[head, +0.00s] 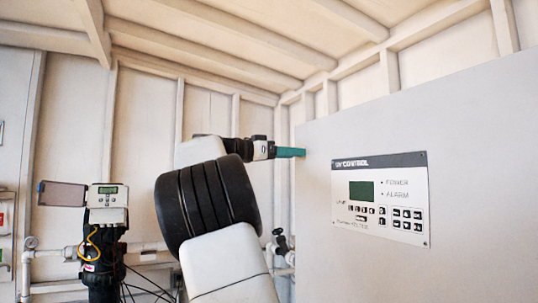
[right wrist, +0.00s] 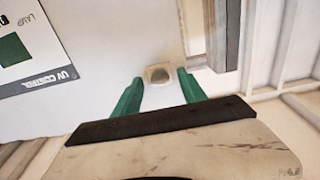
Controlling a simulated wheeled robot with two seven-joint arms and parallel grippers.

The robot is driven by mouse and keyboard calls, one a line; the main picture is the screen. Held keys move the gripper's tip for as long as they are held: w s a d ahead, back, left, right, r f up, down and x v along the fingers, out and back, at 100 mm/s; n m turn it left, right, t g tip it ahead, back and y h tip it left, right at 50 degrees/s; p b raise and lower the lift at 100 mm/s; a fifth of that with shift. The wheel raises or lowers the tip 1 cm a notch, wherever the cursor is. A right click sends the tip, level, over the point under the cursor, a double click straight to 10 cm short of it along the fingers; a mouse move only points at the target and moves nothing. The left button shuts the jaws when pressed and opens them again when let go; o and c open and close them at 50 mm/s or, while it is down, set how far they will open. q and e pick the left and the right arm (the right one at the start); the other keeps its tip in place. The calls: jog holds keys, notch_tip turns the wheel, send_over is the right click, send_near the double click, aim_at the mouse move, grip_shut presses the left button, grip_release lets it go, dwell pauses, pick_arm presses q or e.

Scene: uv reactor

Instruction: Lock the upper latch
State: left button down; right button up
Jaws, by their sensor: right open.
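The upper latch is most likely the small beige, squarish piece (right wrist: 158,73) near the edge of the pale cabinet face in the right wrist view. Whether it is locked cannot be told. My right gripper (right wrist: 160,83) is open, its two green fingers spread to either side of this piece. The piece shows between and slightly beyond the fingertips; contact cannot be made out. In the head view the right gripper (head: 298,152) points right at the upper left edge of the cabinet (head: 310,230), and the latch does not show there. My left gripper is not in view.
The UV control panel (head: 380,200) is on the cabinet face; its corner also shows in the right wrist view (right wrist: 35,50). Ribbed walls surround the space.

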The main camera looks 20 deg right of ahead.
jog(key=shift+c, duration=0.4)
grip_shut()
jog(key=shift+n, duration=8.9)
